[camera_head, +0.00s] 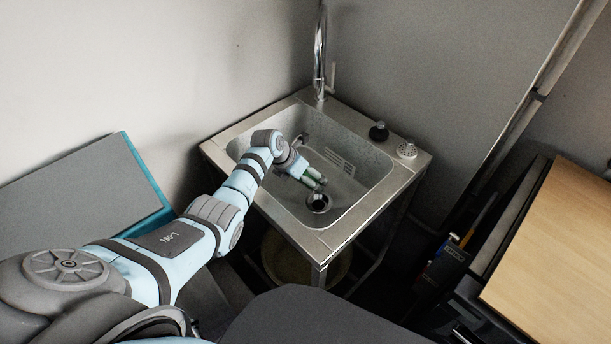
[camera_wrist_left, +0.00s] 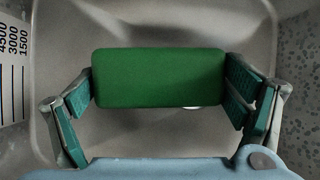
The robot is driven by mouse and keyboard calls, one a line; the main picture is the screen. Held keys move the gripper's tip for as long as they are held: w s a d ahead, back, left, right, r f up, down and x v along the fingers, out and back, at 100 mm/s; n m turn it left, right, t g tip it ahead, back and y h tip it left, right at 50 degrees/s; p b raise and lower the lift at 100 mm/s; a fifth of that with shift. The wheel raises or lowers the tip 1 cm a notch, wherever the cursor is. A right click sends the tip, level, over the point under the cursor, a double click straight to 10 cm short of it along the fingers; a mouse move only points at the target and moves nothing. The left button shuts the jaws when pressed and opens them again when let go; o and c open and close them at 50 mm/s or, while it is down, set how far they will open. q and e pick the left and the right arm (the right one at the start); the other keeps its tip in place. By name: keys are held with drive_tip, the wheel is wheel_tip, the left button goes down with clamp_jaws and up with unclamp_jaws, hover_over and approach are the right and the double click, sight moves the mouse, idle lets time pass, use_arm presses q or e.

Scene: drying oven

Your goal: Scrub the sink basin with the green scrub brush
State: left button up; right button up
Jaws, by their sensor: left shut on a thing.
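The steel sink basin (camera_head: 368,165) is set in a stand against the far wall, with a round drain (camera_head: 318,203) in its floor. My left arm reaches over the basin's left side, and my left gripper (camera_head: 314,181) is down inside it, near the drain. In the left wrist view, the gripper is shut on the green scrub brush (camera_wrist_left: 158,78), with a finger at each end of its green block. The brush's underside is hidden, so I cannot tell whether its bristles touch the basin. My right gripper is out of view.
A chrome faucet (camera_head: 319,55) rises behind the basin. A black stopper (camera_head: 379,131) and a white perforated piece (camera_head: 406,149) sit on the right rim. A wooden-topped cabinet (camera_head: 570,245) stands at the right. A volume scale (camera_wrist_left: 13,65) marks the basin wall.

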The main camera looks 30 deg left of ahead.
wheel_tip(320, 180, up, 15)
drive_tip(key=p, duration=1.4)
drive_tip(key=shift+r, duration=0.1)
